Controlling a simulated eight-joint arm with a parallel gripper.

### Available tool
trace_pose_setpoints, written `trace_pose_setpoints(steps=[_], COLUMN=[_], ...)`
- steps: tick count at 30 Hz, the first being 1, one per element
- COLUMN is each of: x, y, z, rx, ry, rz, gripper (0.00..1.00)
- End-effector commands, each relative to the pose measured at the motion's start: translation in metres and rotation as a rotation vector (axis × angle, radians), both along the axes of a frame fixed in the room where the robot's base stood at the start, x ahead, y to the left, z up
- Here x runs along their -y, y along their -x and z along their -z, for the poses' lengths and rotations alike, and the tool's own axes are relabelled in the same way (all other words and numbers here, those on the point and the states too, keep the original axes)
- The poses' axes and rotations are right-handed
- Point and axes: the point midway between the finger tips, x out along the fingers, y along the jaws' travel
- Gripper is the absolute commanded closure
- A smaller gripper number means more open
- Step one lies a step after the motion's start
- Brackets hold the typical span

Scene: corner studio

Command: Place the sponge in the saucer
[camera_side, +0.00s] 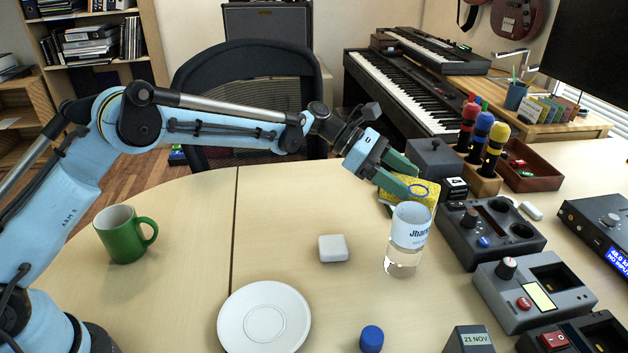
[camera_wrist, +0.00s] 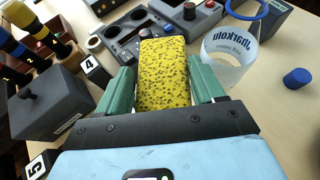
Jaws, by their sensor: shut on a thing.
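The yellow speckled sponge (camera_side: 425,194) is between the green fingers of my gripper (camera_side: 406,178), on the right half of the table. In the wrist view the sponge (camera_wrist: 162,75) fills the gap between the fingers of my gripper (camera_wrist: 163,88), which is shut on it. The clear jar partly hides the sponge in the side view, and I cannot tell whether it touches the table. The white saucer (camera_side: 237,325) lies empty at the front middle of the table, left of and nearer than my gripper; the wrist view does not show it.
The clear jar (camera_side: 404,245) with printed lettering stands just in front of the sponge. A white block (camera_side: 333,248) lies between gripper and saucer. A blue cap (camera_side: 371,339) is right of the saucer. A green mug (camera_side: 123,235) stands left; grey devices (camera_side: 492,231) crowd the right.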

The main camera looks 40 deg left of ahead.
Motion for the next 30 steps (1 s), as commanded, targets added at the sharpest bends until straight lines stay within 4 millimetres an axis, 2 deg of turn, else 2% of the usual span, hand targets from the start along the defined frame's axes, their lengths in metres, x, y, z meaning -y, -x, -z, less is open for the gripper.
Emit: trace_pose_setpoints(steps=[1,6,17,24,30], x=[0.000,0.000,0.000,0.000,0.009], y=[0.000,0.000,0.000,0.000,0.038], z=[-0.012,-0.047,-0.090,-0.137,-0.154], rx=[0.000,0.000,0.000,0.000,-0.001], ry=[0.000,0.000,0.001,0.001,-0.002], rz=[0.000,0.000,0.000,0.000,0.055], gripper=[0.66,0.66,0.66,0.66,0.66])
